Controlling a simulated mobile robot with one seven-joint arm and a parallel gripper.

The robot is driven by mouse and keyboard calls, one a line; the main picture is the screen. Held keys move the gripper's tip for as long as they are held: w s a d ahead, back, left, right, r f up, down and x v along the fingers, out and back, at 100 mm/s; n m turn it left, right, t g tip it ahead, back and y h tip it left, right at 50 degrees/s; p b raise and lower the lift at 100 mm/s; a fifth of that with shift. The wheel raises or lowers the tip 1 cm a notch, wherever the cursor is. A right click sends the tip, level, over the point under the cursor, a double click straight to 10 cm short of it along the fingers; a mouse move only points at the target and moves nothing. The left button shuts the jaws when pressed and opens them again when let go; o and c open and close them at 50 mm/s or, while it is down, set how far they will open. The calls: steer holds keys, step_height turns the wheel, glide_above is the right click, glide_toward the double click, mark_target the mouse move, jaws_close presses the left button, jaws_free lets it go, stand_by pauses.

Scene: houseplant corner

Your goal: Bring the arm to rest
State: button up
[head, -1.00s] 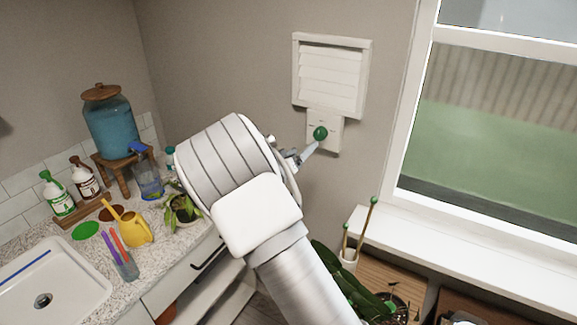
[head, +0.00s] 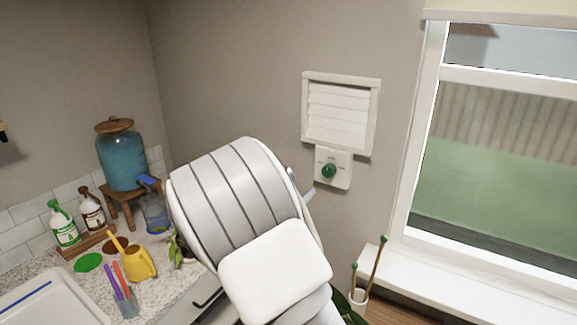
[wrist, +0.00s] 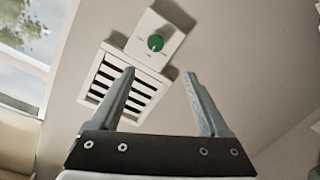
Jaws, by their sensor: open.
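My gripper (wrist: 160,90) is open and empty in the wrist view, its two grey fingers spread apart. Beyond the fingers, a white plate with a green knob (wrist: 155,43) and a white louvred vent (wrist: 125,85) are on the wall. In the head view my white and grey arm fills the middle and hides most of the gripper. One finger shows just left of the green knob (head: 329,170). The vent (head: 340,113) is above the knob. I cannot tell the exact gap between the finger and the knob plate.
A window (head: 500,140) with a white sill (head: 450,285) is at right. The upper wall is clear.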

steer(key=s+d+r+n+g+y+b, duration=0.1)
steer(key=s+r+g+y, duration=0.1)
steer(key=s+r+y, duration=0.5)
steer(key=s+d+r+g+y, duration=0.1)
steer(key=s+r+g+y, duration=0.1)
steer(key=s+y, duration=0.5)
steer(key=s+d+f+g+h, duration=0.1)
steer(key=s+d, duration=0.3)
steer(key=s, duration=0.7)
steer(key=s+d+f+g+h, duration=0.2)
steer(key=s+d+g+h, duration=0.1)
steer(key=s, duration=0.9)
steer(key=shift+s+d+m+g+h+b, duration=0.15)
steer(key=shift+d+m+g+h+b, duration=0.25)
steer(key=shift+h, duration=0.3)
steer(key=shift+d, duration=0.1)
